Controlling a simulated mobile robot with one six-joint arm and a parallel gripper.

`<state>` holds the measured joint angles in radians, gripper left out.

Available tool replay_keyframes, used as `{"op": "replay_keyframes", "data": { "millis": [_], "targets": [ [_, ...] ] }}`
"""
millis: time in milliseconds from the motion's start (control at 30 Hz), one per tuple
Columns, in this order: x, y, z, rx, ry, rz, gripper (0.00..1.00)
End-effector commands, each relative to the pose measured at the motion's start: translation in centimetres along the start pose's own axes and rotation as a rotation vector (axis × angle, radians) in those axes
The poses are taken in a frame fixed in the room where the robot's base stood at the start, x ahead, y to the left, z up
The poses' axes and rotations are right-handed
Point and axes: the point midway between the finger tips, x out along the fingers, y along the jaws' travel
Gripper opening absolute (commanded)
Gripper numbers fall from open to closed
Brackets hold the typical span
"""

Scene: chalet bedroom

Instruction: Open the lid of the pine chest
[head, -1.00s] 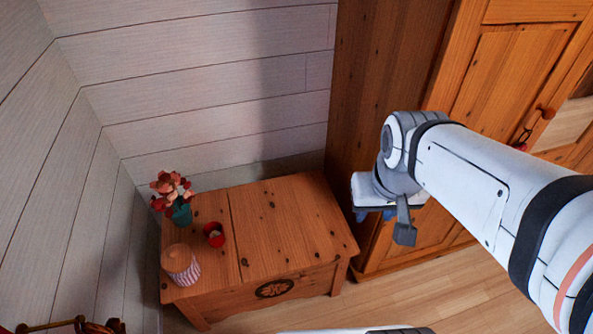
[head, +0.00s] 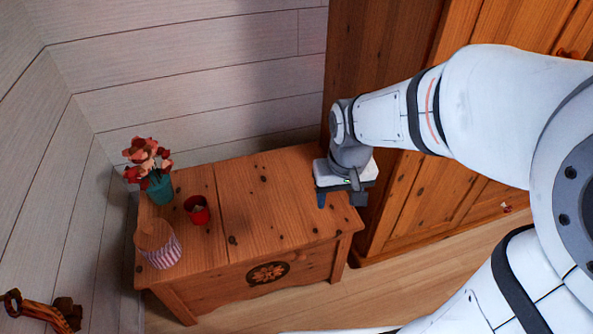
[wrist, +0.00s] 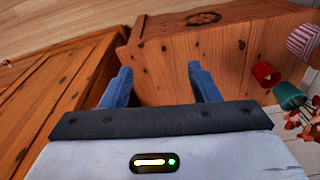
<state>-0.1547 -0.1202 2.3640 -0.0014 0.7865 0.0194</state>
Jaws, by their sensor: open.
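The pine chest (head: 240,285) stands against the plank wall with its top closed. A seam splits the top; the lid (head: 275,195) is the wider right part and is bare. A round dark flower emblem (head: 268,273) marks the chest's front. My gripper (head: 341,200) is open and empty, pointing down over the right end of the lid. In the wrist view my gripper's blue fingers (wrist: 160,68) stand apart above the lid (wrist: 190,65). I cannot tell the exact height above it, and my gripper hides part of the lid's right end.
On the top's left part stand a teal vase with red flowers (head: 160,189), a red cup (head: 197,210) and a striped jar (head: 158,245). A tall wooden wardrobe (head: 380,100) stands close on the right. Wooden floor (head: 420,250) is free in front.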

Motion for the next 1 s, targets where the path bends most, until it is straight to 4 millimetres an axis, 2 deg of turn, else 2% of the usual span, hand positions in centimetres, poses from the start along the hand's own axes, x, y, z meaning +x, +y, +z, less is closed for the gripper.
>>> {"op": "replay_keyframes", "data": {
  "millis": [33, 300, 400, 500, 600, 867, 1000],
  "targets": [
    [4.6, -0.7, -0.3, -0.017, -0.015, -0.002, 0.55],
    [17.9, -3.8, -2.2, -0.086, -0.072, -0.006, 0.55],
    [21.9, -4.9, -2.6, -0.108, -0.088, -0.007, 0.55],
    [24.9, -5.7, -2.9, -0.125, -0.099, -0.007, 0.55],
    [26.6, -6.3, -3.1, -0.135, -0.107, -0.007, 0.55],
    [29.4, -6.7, -3.0, -0.142, -0.113, -0.007, 0.55],
    [31.9, -6.6, -2.7, -0.142, -0.113, -0.007, 0.55]
  ]
}}
